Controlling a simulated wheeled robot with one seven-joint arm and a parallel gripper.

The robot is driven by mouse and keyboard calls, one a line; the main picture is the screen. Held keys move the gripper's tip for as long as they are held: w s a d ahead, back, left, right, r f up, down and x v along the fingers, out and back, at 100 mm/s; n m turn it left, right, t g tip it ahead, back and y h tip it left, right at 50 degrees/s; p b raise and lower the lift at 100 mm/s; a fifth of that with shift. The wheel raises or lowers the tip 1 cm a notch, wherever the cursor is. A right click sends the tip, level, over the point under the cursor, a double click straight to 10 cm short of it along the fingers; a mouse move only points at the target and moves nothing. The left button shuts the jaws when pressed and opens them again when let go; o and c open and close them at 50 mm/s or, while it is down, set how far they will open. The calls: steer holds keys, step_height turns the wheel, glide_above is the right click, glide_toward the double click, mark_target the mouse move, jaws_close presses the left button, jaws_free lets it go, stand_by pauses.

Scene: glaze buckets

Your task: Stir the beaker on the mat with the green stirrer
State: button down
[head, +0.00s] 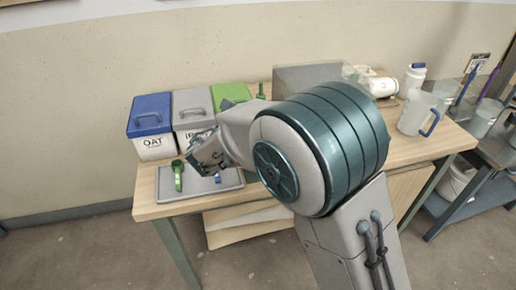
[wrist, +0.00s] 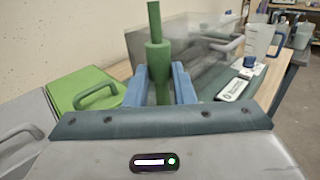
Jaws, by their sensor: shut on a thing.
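In the wrist view my gripper (wrist: 158,88) is shut on the green stirrer (wrist: 158,55), a thin rod with a thicker collar. It stands upright between the blue fingers, and its lower end is hidden. In the head view my arm covers much of the work area. The grey mat (head: 226,182) lies at the table's left front. A small green object (head: 178,177) is at its left side, and a bit of blue shows by my wrist. I cannot clearly make out a beaker on the mat. A green upright piece (head: 262,90) shows behind my arm; I cannot tell if it is the stirrer.
Bins with blue (head: 151,114), grey (head: 192,105) and green (head: 231,94) lids stand along the back left. A grey see-through box (head: 300,77) is behind my arm. White bottles (head: 383,87) and a blue-handled jug (head: 414,113) are to the right.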

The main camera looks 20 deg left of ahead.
steer(key=shift+w+d, duration=0.15)
steer(key=shift+d, duration=0.05)
steer(key=shift+s+a, duration=0.35)
steer(key=shift+a, duration=0.2)
steer(key=shift+s+a, duration=0.3)
steer(key=shift+a, duration=0.2)
steer(key=shift+w+d, duration=0.35)
steer(key=shift+d, duration=0.2)
steer(key=shift+w+d, duration=0.3)
steer(key=shift+d, duration=0.2)
steer(key=shift+s+a, duration=0.35)
steer(key=shift+a, duration=0.2)
steer(key=shift+s+a, duration=0.3)
steer(key=shift+a, duration=0.2)
steer(key=shift+d, duration=0.1)
